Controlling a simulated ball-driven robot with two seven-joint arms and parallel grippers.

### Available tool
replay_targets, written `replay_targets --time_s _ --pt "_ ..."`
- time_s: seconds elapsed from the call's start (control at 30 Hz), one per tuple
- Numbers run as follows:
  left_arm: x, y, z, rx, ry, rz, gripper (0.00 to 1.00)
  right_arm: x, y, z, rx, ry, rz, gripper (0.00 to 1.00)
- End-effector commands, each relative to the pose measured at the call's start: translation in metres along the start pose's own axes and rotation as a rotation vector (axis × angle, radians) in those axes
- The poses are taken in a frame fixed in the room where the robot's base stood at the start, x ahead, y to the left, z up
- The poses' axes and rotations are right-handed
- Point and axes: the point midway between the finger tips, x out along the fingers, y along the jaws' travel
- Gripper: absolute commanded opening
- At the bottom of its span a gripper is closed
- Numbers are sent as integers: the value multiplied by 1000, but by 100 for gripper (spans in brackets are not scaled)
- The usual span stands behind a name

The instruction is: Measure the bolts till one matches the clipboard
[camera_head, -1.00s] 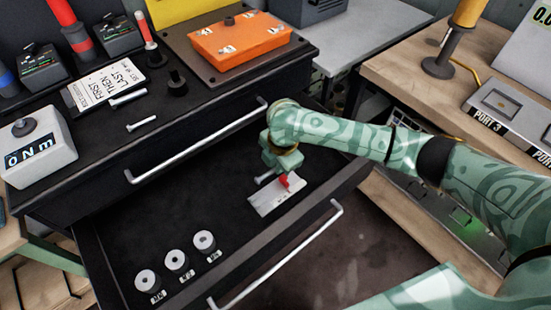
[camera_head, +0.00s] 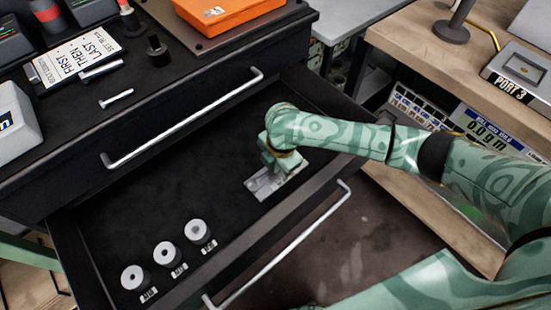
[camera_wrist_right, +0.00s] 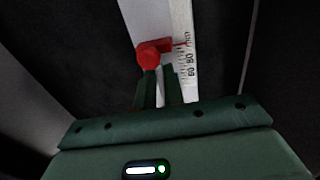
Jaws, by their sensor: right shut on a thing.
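The clipboard (camera_head: 82,57) lies on the bench top at the upper left, its card reading FIRST, THEN, LAST. A bolt (camera_head: 102,70) lies along its lower edge and another bolt (camera_head: 116,98) lies alone nearby. A pale measuring plate (camera_head: 261,188) lies in the open drawer; its printed scale (camera_wrist_right: 187,60) shows in the right wrist view. My right gripper (camera_head: 272,166) is low over the plate. In the wrist view its fingertips close at the red slider (camera_wrist_right: 150,55), beside the scale. I see no bolt there; the gripper hides part of the plate. My left gripper is out of view.
Several labelled grey weights (camera_head: 168,254) stand at the drawer's near left. The drawer's middle (camera_head: 185,195) is clear. A long handle (camera_head: 290,245) runs along the drawer front. An orange box (camera_head: 210,12) sits on the bench top, and a PORT 3 fixture (camera_head: 522,75) stands at right.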

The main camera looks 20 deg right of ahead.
Motion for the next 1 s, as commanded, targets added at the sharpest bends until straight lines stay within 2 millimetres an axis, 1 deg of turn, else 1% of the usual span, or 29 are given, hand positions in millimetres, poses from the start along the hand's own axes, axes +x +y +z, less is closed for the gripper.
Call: replay_targets --time_s 0.3,0.33,0.4,0.7,0.77,0.8,0.87,0.9,0.97,1.0 --pt "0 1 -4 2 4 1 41 1 0 0 0 0 0 0" --pt "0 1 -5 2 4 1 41 1 0 0 0 0 0 18" --pt "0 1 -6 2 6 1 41 1 0 0 0 0 0 36" --pt "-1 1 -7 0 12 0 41 -1 0 0 0 0 1 36" --pt "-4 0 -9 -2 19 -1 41 -7 0 0 -1 -1 2 36" --pt "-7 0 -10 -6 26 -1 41 -13 1 0 -1 -1 4 36" --pt "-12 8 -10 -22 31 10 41 -26 2 0 -1 -2 6 36" --pt "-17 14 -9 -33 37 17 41 -36 2 0 -2 -3 8 36" --pt "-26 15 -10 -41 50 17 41 -54 3 0 -1 -2 10 36" --pt "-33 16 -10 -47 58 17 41 -66 3 0 -1 -3 11 36"
